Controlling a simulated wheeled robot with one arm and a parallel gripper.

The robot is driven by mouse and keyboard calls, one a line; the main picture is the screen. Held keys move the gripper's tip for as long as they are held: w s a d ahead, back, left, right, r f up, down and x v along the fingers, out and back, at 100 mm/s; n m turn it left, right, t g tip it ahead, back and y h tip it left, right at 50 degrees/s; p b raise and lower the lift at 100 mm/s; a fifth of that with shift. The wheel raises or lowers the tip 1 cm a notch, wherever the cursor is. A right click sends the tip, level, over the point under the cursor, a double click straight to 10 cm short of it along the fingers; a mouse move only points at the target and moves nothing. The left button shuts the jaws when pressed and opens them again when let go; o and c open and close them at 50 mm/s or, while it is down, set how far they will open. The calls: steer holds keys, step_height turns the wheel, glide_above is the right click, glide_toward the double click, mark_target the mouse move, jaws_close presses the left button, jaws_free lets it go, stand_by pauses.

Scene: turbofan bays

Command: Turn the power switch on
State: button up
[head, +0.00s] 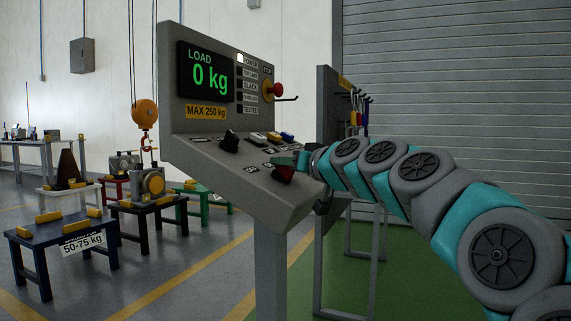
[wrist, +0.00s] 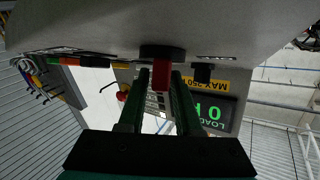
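The grey control console (head: 205,165) has a sloped panel with a red switch knob (head: 284,173) near its right end. In the wrist view, which is upside down, the red knob (wrist: 161,78) stands on a round black base. My gripper (head: 292,162) is at this knob. In the wrist view its two dark green fingers (wrist: 161,88) are apart, one on each side of the knob, with narrow gaps visible. The knob's label is too small to read. The display (head: 207,75) reads "LOAD 0 kg". The top lamp (head: 240,58), beside "POWER", is white.
A black knob (head: 229,141) and several coloured buttons (head: 272,137) sit on the panel. A red stop button (head: 277,89) is on the upright face. A hoist hook (head: 147,143) hangs behind, over low tables. A tool rack (head: 327,120) stands behind my arm.

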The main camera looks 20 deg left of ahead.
steer(key=shift+o, duration=1.1)
steer(key=shift+b+v, duration=0.4)
steer(key=shift+v, duration=3.5)
